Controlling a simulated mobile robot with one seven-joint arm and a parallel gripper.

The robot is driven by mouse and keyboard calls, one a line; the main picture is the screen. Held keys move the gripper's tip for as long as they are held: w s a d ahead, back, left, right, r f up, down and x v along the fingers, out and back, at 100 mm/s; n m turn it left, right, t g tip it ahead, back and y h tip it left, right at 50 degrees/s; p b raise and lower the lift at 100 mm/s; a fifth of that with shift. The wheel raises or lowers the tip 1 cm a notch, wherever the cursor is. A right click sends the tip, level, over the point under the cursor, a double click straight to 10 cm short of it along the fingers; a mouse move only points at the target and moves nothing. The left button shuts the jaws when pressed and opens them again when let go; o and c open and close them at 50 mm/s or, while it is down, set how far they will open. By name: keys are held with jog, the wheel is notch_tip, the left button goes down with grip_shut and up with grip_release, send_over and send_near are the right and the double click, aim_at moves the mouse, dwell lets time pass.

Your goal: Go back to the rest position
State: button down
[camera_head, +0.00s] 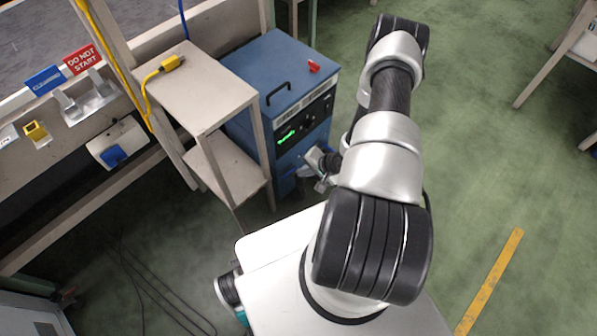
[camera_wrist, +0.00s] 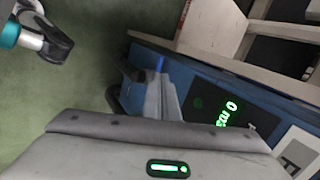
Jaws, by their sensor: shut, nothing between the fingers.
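My gripper (camera_wrist: 160,82) shows in the wrist view, with its fingers together and nothing visible between them. It is close in front of the blue machine's (camera_wrist: 188,82) front panel, where a green display is lit. I cannot tell from this view whether it touches the panel. In the head view the gripper (camera_head: 321,164) is low beside the front of the blue machine (camera_head: 283,72), partly hidden by my own arm. The arm reaches up and away from my base and bends down toward the machine.
A small wooden shelf stand (camera_head: 205,88) stands left of the machine, with a yellow cable connector (camera_head: 172,63) on top. A red object (camera_head: 314,66) lies on the machine. The conveyor frame with a "DO NOT START" sign (camera_head: 83,59) is at left.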

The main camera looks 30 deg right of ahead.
jog(key=shift+v, duration=1.6)
jog(key=shift+a, duration=0.1)
